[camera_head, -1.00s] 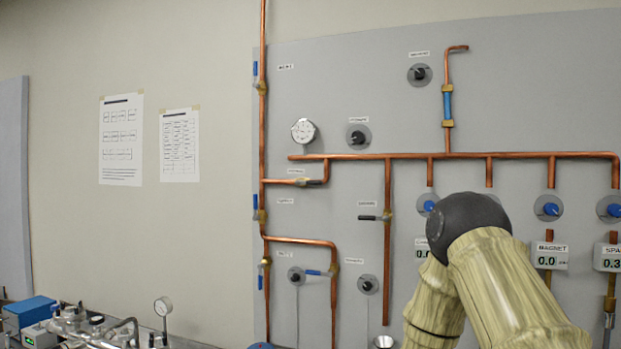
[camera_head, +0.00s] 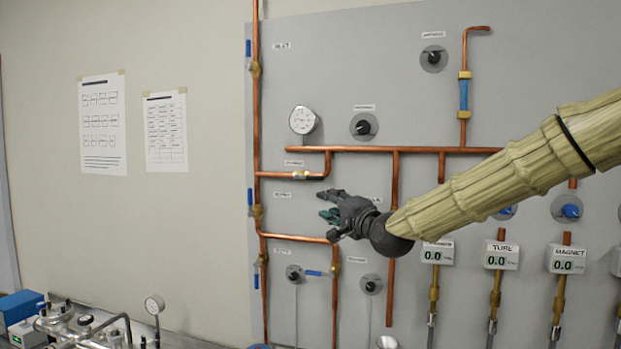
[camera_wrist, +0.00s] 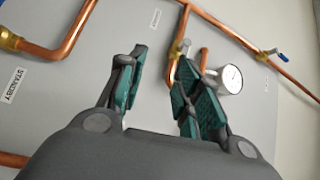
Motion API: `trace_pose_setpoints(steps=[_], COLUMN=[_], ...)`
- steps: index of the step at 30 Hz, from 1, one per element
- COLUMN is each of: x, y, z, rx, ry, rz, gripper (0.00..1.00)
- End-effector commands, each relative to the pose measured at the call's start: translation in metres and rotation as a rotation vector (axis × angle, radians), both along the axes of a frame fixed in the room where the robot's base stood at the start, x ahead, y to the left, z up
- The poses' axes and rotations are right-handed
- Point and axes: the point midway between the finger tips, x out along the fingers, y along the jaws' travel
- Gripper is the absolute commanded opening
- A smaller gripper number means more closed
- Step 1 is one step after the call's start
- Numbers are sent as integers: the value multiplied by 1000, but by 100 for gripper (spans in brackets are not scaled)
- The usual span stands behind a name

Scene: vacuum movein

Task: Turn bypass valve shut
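A small valve (camera_head: 303,175) with a brass body and a greyish handle sits on the short copper branch left of centre in the head view. I take it for the bypass valve, but the labels beside it are too small to read. In the wrist view this valve (camera_wrist: 181,48) shows at the top, beyond the fingers. My gripper (camera_head: 329,204) is just below and right of the valve in the head view, apart from it. In the wrist view my gripper (camera_wrist: 160,82) has its green-padded fingers spread, with nothing between them.
A round gauge (camera_head: 303,120) stands above the branch; it also shows in the wrist view (camera_wrist: 230,79). A blue-handled valve (camera_head: 254,204) is on the vertical pipe at left. Copper pipes, black knobs and digital readouts (camera_head: 501,256) cover the grey panel.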

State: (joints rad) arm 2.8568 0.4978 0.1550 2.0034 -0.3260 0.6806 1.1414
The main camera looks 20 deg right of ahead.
Motion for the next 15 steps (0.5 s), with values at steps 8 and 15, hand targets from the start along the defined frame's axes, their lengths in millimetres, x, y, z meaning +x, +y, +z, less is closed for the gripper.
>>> trace_pose_setpoints(steps=[8,15], x=[-2,21], y=[-6,-2], z=[43,47], rx=[45,42], ry=[-48,-45], rz=[2,2], gripper=[35,35])
